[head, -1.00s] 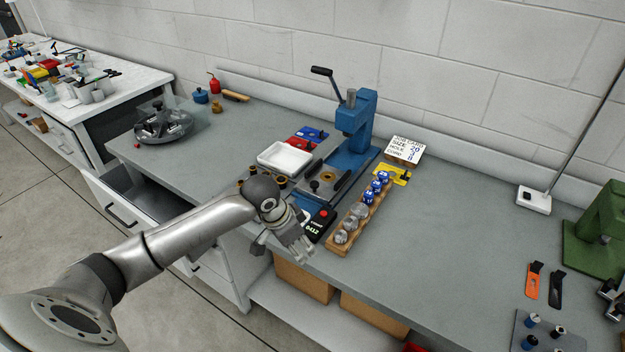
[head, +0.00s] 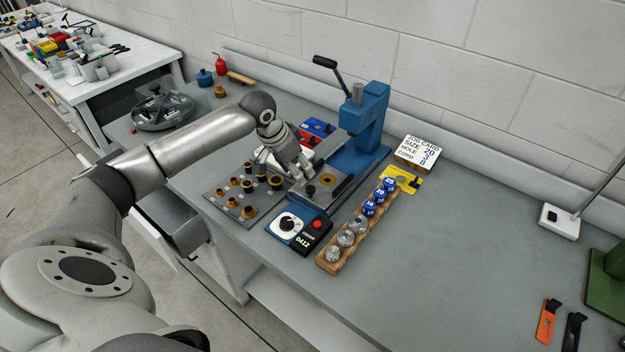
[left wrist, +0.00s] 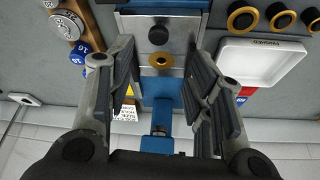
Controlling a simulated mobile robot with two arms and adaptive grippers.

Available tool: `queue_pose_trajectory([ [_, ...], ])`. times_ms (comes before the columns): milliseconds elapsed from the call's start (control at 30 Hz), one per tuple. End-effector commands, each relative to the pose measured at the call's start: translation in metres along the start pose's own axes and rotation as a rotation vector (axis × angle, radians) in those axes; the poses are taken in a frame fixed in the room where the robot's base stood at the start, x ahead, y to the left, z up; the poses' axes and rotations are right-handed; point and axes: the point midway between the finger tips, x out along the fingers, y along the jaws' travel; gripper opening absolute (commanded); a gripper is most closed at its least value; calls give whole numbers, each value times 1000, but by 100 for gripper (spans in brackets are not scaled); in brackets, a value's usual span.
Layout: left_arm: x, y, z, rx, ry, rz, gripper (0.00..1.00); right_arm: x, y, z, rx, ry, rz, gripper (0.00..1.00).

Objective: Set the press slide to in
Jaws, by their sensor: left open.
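The blue press (head: 364,130) stands on the bench with its lever up at the back. Its slide (head: 327,185) is a metal plate at the front of the press base, with a brass ring and a dark knob. In the left wrist view the slide (left wrist: 178,42) lies ahead between my fingers, with the dark knob (left wrist: 158,34) and the brass ring (left wrist: 161,60). My left gripper (head: 300,172) is open and empty, above the slide's left side in the head view. It also shows in the left wrist view (left wrist: 160,80). I cannot tell whether it touches anything. My right gripper is not in view.
A wooden rack (head: 335,257) of blue and silver parts stands at right. A plate of dark and brass bushings (head: 217,196) lies at left. A white tray (left wrist: 262,64) is beside the press.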

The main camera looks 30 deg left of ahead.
Motion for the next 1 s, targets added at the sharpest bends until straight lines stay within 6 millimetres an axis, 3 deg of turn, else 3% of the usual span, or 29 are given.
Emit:
queue_pose_trajectory([
  [300, 59, 2, 0, -2, -2, 2, 48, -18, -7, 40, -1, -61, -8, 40],
  [500, 85, 1, 0, 0, -1, 1, 48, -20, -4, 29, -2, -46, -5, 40],
  [700, 95, 1, 0, 1, -1, 0, 48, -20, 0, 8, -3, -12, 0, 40],
  [933, 95, 1, 1, 2, -1, 0, 48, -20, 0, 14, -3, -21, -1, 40],
  [1000, 95, 1, 1, 1, -1, 0, 41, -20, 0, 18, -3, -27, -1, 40],
])
